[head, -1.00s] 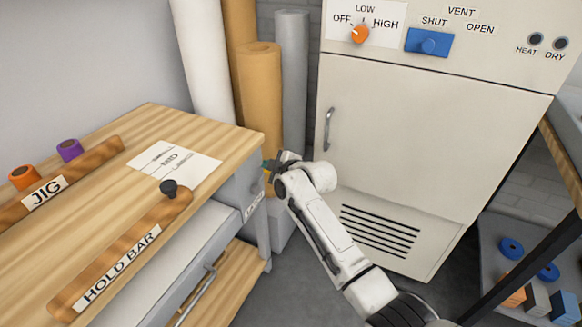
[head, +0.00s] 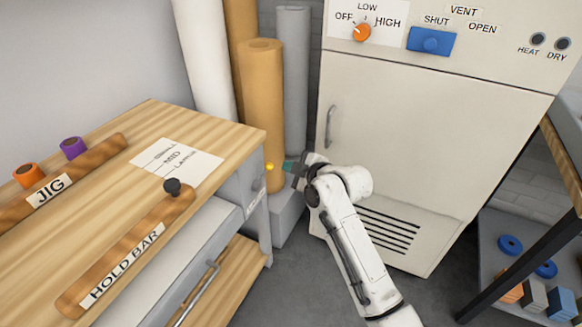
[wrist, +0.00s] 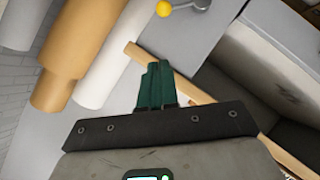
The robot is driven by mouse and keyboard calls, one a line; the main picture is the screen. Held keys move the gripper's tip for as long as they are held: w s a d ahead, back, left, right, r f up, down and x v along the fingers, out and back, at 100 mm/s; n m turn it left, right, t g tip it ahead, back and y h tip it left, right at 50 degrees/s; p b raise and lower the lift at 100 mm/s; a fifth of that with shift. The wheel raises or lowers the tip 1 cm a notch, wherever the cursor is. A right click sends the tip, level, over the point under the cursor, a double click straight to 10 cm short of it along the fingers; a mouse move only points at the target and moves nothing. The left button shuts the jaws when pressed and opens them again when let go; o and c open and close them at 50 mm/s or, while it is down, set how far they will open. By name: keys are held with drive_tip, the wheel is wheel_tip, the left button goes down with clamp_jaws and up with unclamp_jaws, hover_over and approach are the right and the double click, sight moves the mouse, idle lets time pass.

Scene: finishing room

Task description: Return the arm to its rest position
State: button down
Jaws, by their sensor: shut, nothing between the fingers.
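My arm reaches up from the bottom right in the head view. My gripper (head: 288,166) is in front of the cabinet's left edge, just right of the workbench end. Its dark green fingers are together and empty; they also show in the wrist view (wrist: 156,86). A yellow knob (head: 269,167) on the bench end is a little left of the fingertips, apart from them. The same knob shows at the top of the wrist view (wrist: 164,9).
Tall rolls (head: 262,110) stand behind. The cream cabinet (head: 420,130) is behind my arm. A shelf with blue rings (head: 510,245) is at right.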

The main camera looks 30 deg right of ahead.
drive_tip(key=s+a+f+m+g+p, duration=0.2)
drive_tip(key=s+f+m+g+p, duration=0.1)
drive_tip(key=s, duration=0.8)
drive_tip(key=s+a+f+m+g+p, duration=0.3)
drive_tip(key=s+f+p, duration=0.1)
drive_tip(key=s, duration=0.6)
drive_tip(key=s+d+r+m+g+h+p, duration=0.1)
drive_tip(key=s+d+m+g, duration=0.1)
drive_tip(key=s, duration=1)
drive_tip(key=s+d+r+m+g+h+p, duration=0.1)
drive_tip(key=s+m+g, duration=0.3)
drive_tip(key=s, duration=0.8)
drive_tip(key=shift+d+r+h+p, duration=0.4)
drive_tip(key=shift+d+p, duration=0.2)
drive_tip(key=shift+p, duration=0.2)
